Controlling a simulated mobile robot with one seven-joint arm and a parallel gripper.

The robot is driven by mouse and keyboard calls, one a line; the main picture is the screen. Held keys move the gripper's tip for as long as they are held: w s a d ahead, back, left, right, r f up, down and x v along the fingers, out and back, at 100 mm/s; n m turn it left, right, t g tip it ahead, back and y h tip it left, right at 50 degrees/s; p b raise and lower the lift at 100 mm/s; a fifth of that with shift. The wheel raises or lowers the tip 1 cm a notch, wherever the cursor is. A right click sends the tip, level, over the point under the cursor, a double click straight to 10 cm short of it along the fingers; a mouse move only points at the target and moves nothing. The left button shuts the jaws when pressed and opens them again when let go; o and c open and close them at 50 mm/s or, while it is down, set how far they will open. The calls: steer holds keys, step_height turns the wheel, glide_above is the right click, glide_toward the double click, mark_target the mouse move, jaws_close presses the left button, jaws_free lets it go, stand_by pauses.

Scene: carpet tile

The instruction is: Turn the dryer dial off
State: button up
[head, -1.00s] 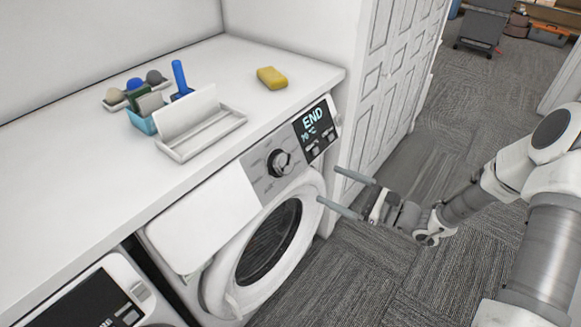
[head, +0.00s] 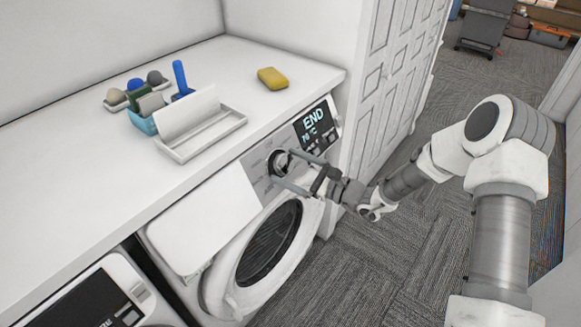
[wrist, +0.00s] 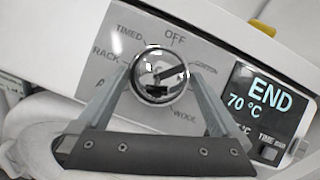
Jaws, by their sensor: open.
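The dryer dial (head: 277,162), a round shiny knob, sits on the grey panel of the white front-loading dryer (head: 208,218). In the wrist view the dial (wrist: 160,72) has printed labels around it, including TIMED, OFF at the top, RACK and WOOL. A dark mark on its face slants toward the right, but reflections make the setting hard to read. My gripper (head: 282,168) is open at the dial. In the wrist view its two fingers (wrist: 161,82) reach up on either side of the knob. Whether they touch it I cannot tell.
A lit display (head: 315,124) reading END is right of the dial. The counter (head: 80,200) above holds a yellow sponge (head: 272,78), a white tray (head: 200,138) and a blue caddy (head: 143,122). A second machine (head: 95,295) stands at lower left. Carpet is open on the right.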

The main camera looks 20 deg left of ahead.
steer(key=c, duration=1.3)
steer(key=shift+o, duration=0.2)
steer(key=shift+f+n+g+b, duration=0.1)
steer(key=shift+n+g+b, duration=0.2)
steer(key=shift+n, duration=0.1)
steer(key=n+g+b, duration=0.1)
steer(key=n+b, duration=0.1)
steer(key=n, duration=0.1)
steer(key=shift+w+g, duration=0.2)
steer(key=shift+g, duration=0.2)
steer(key=n+g+b, duration=0.1)
steer(key=n, duration=0.2)
steer(key=n+g+h+b, duration=0.1)
steer(key=n+g+b, duration=0.1)
steer(key=n, duration=0.2)
steer(key=shift+w+r+b, duration=0.1)
steer(key=shift+r+b, duration=0.1)
steer(key=shift+b, duration=0.1)
steer(key=o, duration=1.3)
steer(key=shift+r, duration=0.1)
steer(key=shift+c, duration=0.2)
